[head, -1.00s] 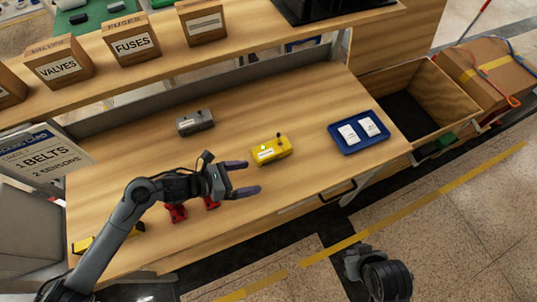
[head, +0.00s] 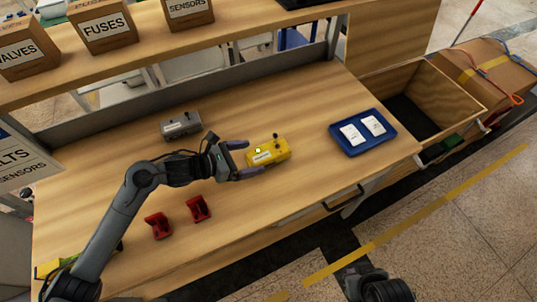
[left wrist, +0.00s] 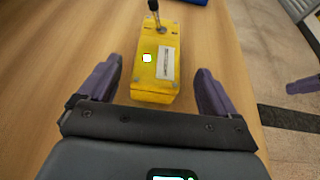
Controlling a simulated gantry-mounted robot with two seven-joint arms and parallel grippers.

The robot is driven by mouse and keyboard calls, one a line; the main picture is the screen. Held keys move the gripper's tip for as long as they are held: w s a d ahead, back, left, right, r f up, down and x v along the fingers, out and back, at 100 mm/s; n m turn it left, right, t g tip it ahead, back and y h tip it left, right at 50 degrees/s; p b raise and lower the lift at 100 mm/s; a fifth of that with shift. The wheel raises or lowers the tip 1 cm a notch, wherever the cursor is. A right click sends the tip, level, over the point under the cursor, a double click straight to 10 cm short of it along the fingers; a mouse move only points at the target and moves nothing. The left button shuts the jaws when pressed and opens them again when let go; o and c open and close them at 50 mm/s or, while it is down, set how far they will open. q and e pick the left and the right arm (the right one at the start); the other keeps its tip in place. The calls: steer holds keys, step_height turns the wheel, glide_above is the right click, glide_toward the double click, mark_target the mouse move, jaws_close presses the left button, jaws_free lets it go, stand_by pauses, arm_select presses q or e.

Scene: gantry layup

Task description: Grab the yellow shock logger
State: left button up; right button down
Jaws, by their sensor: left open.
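The yellow shock logger (head: 268,152) lies on the wooden bench, with a white label and a dark knob on a stem at its far end. It also shows in the left wrist view (left wrist: 156,60). My left gripper (head: 249,159) is open. Its purple fingertips (left wrist: 152,82) stand apart on either side of the logger's near end, with a gap on both sides. My right gripper (head: 378,288) shows only in part at the bottom edge of the head view, and its fingers cannot be made out.
A similar grey device (head: 181,126) lies behind my left arm. Two red holders (head: 177,217) stand in front. A blue tray (head: 345,127) with two white packets lies to the right. A shelf with labelled boxes (head: 103,27) runs behind.

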mark_target(260, 154)
arm_select(q)
steer(key=shift+b+x, duration=0.5)
steer(key=shift+x, duration=2.1)
steer(key=shift+w+a+f, duration=0.1)
steer(key=c, duration=1.3)
steer(key=shift+o, duration=0.2)
